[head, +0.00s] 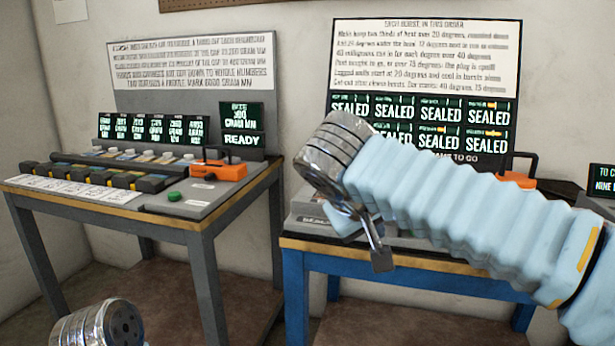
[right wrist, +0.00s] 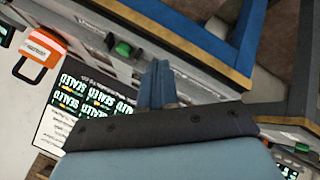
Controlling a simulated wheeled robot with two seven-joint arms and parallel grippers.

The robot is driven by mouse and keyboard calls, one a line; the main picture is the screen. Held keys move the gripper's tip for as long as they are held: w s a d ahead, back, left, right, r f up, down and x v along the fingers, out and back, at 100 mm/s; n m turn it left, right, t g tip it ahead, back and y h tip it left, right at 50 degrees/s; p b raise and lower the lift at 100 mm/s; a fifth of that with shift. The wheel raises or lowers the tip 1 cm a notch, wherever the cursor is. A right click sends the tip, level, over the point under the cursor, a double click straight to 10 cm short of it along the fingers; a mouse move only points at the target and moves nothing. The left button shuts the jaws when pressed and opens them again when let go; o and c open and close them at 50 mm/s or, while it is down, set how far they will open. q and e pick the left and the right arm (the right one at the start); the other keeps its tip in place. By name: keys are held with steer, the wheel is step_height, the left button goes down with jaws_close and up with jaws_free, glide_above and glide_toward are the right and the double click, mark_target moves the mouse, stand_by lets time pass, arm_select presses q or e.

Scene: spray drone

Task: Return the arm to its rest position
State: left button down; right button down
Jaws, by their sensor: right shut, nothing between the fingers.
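My right arm (head: 450,205) in its pale blue sleeve comes in from the right and is raised in front of the blue-framed bench (head: 400,262). Its chrome wrist (head: 335,150) is bent, and the right gripper (head: 381,258) hangs down over the bench's front edge. In the right wrist view the right gripper's fingers (right wrist: 158,85) are together with nothing between them. A chrome part of my left arm (head: 100,325) shows at the bottom left; the left gripper is out of view.
The blue bench carries a display panel of "SEALED" tiles (head: 440,125), an orange-handled device (head: 518,178) and a green button (right wrist: 124,47). A grey bench (head: 235,205) at left carries a row of modules, another orange device (head: 218,168) and a green button (head: 175,196). A floor gap separates the benches.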

steer(key=w+a+f+n+g+y, duration=0.1)
steer(key=a+f+g+y, duration=0.15)
steer(key=f, duration=1.55)
steer(key=w+a+f+n+g+y, duration=0.1)
steer(key=a+f+n+g+y, duration=0.15)
steer(key=f, duration=1.65)
steer(key=s+d+f+m+y, duration=0.1)
steer(key=s+f+m, duration=0.3)
steer(key=s+f, duration=0.5)
steer(key=s+d+f+m+g+y, duration=0.1)
steer(key=s+d+f+m, duration=0.3)
steer(key=s+f, duration=0.6)
step_height(320, 180, down, 4)
steer(key=shift+d+g+y, duration=0.2)
steer(key=shift+g+y, duration=0.1)
steer(key=shift+y, duration=0.5)
steer(key=shift+m, duration=0.25)
stand_by(1.1)
